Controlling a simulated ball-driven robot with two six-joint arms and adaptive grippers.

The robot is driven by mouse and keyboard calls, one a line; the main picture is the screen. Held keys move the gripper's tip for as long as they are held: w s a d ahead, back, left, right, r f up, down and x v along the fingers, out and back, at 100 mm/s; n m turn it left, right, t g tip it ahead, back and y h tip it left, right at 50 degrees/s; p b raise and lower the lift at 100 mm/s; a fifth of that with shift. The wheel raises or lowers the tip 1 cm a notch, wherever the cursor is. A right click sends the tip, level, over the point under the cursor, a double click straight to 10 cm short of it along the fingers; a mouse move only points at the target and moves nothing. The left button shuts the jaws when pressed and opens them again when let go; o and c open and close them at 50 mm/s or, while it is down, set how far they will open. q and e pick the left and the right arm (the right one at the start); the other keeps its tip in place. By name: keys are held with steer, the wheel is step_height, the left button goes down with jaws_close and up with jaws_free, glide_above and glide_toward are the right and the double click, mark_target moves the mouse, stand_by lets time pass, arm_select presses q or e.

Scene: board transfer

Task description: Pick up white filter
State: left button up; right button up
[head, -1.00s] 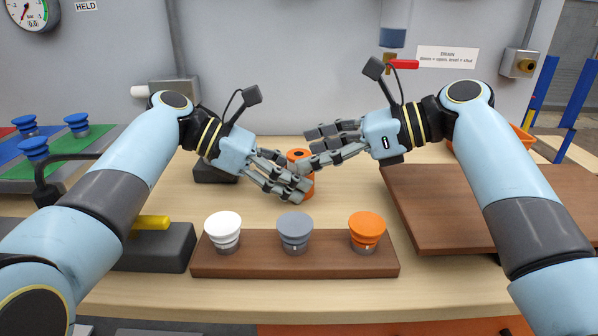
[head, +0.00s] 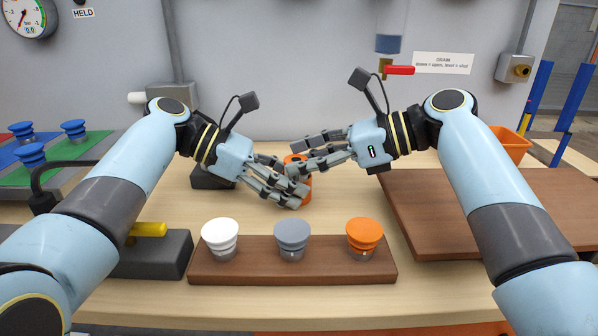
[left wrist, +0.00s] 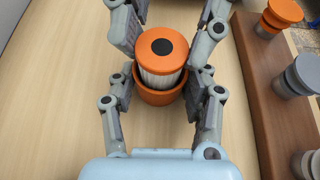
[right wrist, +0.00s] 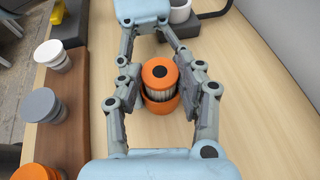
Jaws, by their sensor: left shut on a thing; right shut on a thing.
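The white pleated filter (left wrist: 160,77) has an orange cap with a dark centre and stands partly inside an orange cup (left wrist: 160,97). They also show between the fingers in the right wrist view, filter (right wrist: 160,88) and cup (right wrist: 161,107). My left gripper (head: 290,190) is the lower one and is shut on the orange cup. My right gripper (head: 308,157) reaches in from the right, higher up, and is shut on the filter near its cap. In the head view the fingers hide most of both pieces. The cup's base is mostly hidden there.
A brown rack (head: 300,276) in front holds a white-capped (head: 220,235), a grey-capped (head: 291,236) and an orange-capped piece (head: 364,236). A brown board (head: 480,210) lies at right. A dark block with a yellow handle (head: 148,229) is at left. Bare table surrounds the cup.

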step_height(320, 180, up, 18)
stand_by(0.4)
arm_select(q)
steer(key=o, duration=0.9)
steer(key=shift+o, duration=0.2)
